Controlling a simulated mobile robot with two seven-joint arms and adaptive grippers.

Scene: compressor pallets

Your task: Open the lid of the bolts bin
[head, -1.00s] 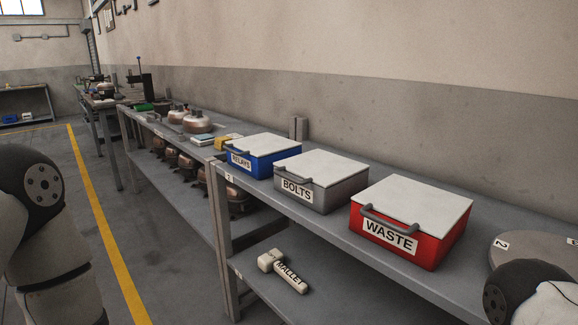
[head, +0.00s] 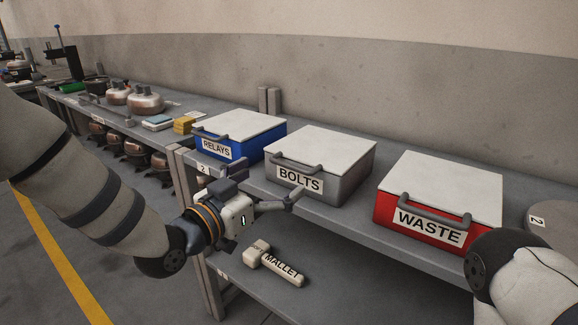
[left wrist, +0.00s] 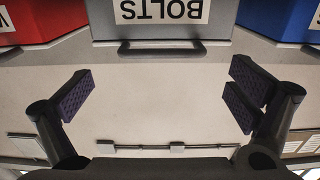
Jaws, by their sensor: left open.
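The bolts bin (head: 345,184) is a grey box with a white lid (head: 325,148), which lies shut. A grey bar handle (head: 297,163) runs along its front above the BOLTS label (head: 299,179). My left gripper (head: 264,183) is open and empty in front of the bin, its fingers pointing at the bin's front. In the left wrist view, which is upside down, the handle (left wrist: 162,47) shows ahead, between the spread fingers (left wrist: 160,95) sideways and apart from them. My right gripper is out of view; only part of the right arm shows at lower right.
The blue relays bin (head: 251,148) stands left of the bolts bin and the red waste bin (head: 390,207) stands right, both lidded. A mallet (head: 275,262) lies on the lower shelf, below my left gripper. Bare bench surface (head: 355,222) shows between the bins.

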